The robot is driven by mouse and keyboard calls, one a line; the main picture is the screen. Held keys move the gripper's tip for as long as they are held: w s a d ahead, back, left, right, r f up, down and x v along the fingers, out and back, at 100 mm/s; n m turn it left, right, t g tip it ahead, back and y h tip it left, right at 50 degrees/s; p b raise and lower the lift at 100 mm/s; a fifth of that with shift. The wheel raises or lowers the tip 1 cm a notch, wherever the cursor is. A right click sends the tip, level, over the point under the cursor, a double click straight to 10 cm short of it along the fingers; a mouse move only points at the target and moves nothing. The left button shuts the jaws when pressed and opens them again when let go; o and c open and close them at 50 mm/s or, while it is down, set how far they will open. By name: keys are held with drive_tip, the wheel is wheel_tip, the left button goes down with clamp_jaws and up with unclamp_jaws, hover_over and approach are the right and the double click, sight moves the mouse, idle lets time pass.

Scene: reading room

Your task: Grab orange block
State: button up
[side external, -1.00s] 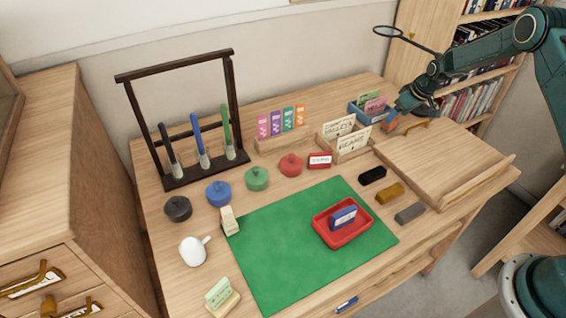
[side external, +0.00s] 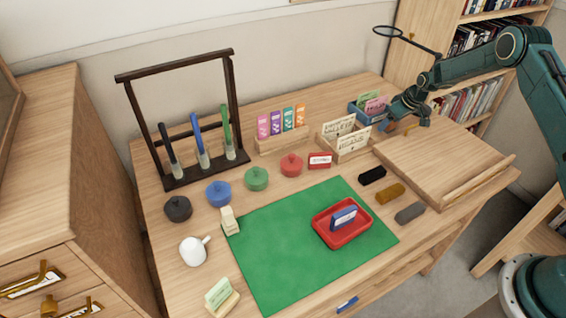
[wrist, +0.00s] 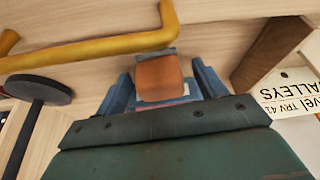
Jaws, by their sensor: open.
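The orange block (wrist: 158,78) shows in the middle of the wrist view, with a dark grey edge along its top. My gripper (wrist: 167,90) is open, with one blue finger on each side of the block. Whether either finger touches it cannot be told. In the side view my gripper (side external: 390,124) is low at the back right of the desk, beside the blue card box (side external: 364,114).
A yellow bar handle (wrist: 90,52) lies just beyond the block. A wooden card holder (side external: 352,152) stands close by. A raised wooden board (side external: 440,165) lies to the right. A magnifier (side external: 405,38) hangs above. The green mat (side external: 265,250) bears a red tray (side external: 343,240).

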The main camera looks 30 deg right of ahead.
drive_tip(key=c, duration=1.1)
drive_tip(key=shift+r, duration=0.2)
wheel_tip(320, 180, up, 20)
drive_tip(key=shift+f, duration=0.15)
